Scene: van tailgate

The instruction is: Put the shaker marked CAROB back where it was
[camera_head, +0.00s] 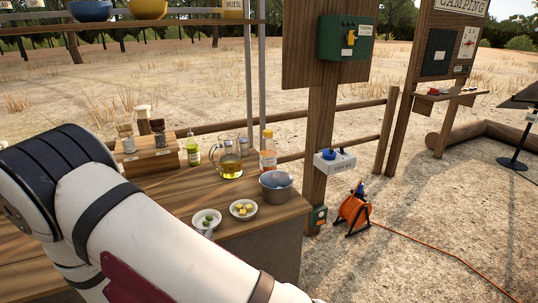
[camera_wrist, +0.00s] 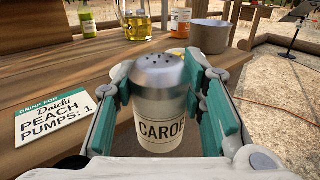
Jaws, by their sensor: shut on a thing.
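The CAROB shaker (camera_wrist: 158,110) is in the wrist view, a cream cylinder with a perforated silver lid and dark lettering. My gripper (camera_wrist: 168,100) is shut on it, with a teal-padded finger on each side. The shaker is upright or nearly so, in front of the wooden counter (camera_wrist: 60,85); whether it touches anything below cannot be told. In the head view my arm covers the lower left, and neither gripper nor shaker shows. A wooden block stand (camera_head: 152,160) at the back left of the counter holds jars (camera_head: 126,137).
A card reading "Daichi, peach, pumps: 1" (camera_wrist: 55,115) lies left of the shaker. A glass oil jug (camera_head: 230,160), green bottle (camera_head: 193,150), orange-labelled bottle (camera_head: 268,152), grey pot (camera_head: 276,186) and two small bowls (camera_head: 243,209) (camera_head: 206,221) crowd the counter's right part. A shelf (camera_head: 130,22) hangs above.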

